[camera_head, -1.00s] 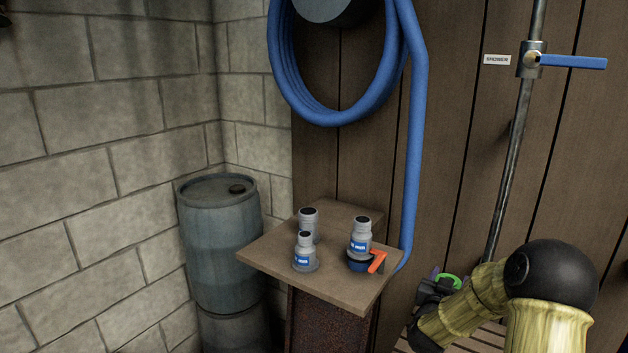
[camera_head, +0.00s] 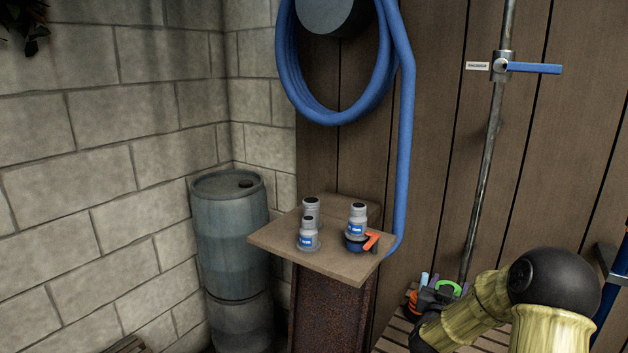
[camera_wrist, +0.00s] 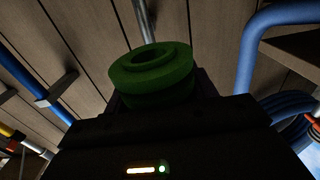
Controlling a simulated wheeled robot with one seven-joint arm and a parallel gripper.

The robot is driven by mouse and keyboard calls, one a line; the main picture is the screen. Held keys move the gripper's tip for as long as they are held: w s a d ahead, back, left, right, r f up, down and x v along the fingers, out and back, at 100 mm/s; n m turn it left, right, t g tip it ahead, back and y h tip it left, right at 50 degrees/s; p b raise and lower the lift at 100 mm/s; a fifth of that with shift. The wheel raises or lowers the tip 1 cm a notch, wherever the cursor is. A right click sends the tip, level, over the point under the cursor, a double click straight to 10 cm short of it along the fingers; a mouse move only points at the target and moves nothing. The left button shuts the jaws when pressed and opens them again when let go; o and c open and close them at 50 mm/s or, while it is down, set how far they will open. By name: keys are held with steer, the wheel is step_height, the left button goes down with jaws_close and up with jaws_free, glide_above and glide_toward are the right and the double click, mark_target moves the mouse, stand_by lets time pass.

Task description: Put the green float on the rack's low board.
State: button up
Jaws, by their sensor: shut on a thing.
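The green float (camera_wrist: 152,72) is a thick ring with a hole in its top, and it sits in the jaws of my gripper in the wrist view. In the head view it shows as a small bright green ring (camera_head: 449,287) at the end of my arm. My gripper (camera_head: 434,297) is shut on it, partly hidden behind my forearm. A slatted wooden surface (camera_head: 390,345) lies below and behind my gripper, largely covered by my arm. I cannot tell whether it is the rack's low board.
A blue barrel (camera_head: 232,230) stands in the corner. Orange and purple items lie beside my gripper.

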steer(key=shift+w+a+f+y+p, duration=0.15)
steer(key=shift+w+f+y+p, duration=0.2)
steer(key=shift+f, duration=0.2)
steer(key=shift+a+f+n+t+p, duration=0.4)
steer(key=shift+f+p, duration=0.05)
steer(key=shift+p, duration=0.05)
steer(key=s+a+f+n+t+y+p, duration=0.1)
steer(key=s+a+f+n+y+p, duration=0.2)
steer(key=a+p, duration=0.4)
steer(key=s+a+f+n+t+y+p, duration=0.1)
steer(key=s+a+f+n+y+p, duration=0.1)
steer(key=s+a+y+p, duration=0.4)
steer(key=s+a+f+p, duration=0.1)
steer(key=a+p, duration=0.1)
steer(key=a, duration=0.2)
steer(key=shift+f+n, duration=0.3)
steer(key=shift+n, duration=0.1)
steer(key=shift+a, duration=0.1)
